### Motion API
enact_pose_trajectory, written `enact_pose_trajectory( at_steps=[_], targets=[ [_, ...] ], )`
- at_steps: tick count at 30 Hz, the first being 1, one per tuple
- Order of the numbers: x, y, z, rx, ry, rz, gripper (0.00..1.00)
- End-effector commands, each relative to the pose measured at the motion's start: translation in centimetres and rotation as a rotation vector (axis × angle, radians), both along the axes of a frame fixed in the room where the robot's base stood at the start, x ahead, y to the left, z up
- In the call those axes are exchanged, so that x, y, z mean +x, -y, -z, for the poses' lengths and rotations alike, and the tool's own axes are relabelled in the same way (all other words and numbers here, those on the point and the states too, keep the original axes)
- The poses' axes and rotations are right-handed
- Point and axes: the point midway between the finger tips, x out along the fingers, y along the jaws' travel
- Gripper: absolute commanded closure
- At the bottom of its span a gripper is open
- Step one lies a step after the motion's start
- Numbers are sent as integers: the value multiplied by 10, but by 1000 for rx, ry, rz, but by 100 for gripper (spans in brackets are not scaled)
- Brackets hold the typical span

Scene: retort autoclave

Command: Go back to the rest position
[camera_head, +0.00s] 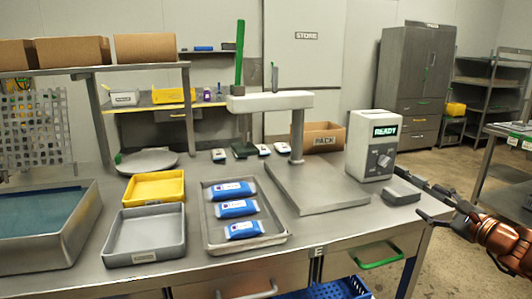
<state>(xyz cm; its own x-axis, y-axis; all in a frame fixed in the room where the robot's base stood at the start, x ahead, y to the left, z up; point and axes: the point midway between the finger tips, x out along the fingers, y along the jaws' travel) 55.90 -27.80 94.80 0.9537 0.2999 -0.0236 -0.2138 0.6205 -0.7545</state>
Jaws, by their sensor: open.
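My gripper (412,196) is at the right side of the view, over or just beyond the right end of the steel table (340,222). Its dark fingers point left, are open and hold nothing that I can see. They are close to a small grey block (402,196) lying on the table below the READY machine; I cannot tell whether they touch it. The white machine (364,160) has a lit "READY" display and a dial.
A metal tray (280,238) holds three blue-and-white pouches (236,208). Left of it are a yellow bin (154,203), an empty grey bin (146,252) and a water-filled basin (92,212). A post-mounted station (318,200) and a PACK box (330,128) stand behind. Floor shows at right.

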Motion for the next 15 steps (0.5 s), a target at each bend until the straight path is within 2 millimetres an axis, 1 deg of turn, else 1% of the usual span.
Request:
enact_pose_trajectory(
  at_steps=[1, 5, 8, 11, 14, 15],
  targets=[
    [1, -10, -2, -18, 0, -23, 31],
    [3, -40, -5, -69, -7, -88, 31],
    [4, -68, -6, -116, -12, -150, 31],
    [3, -101, -4, -173, -24, -226, 31],
    [-3, -146, -2, -251, -35, -330, 31],
    [-8, -168, 0, -293, -42, -382, 31]
  ],
)
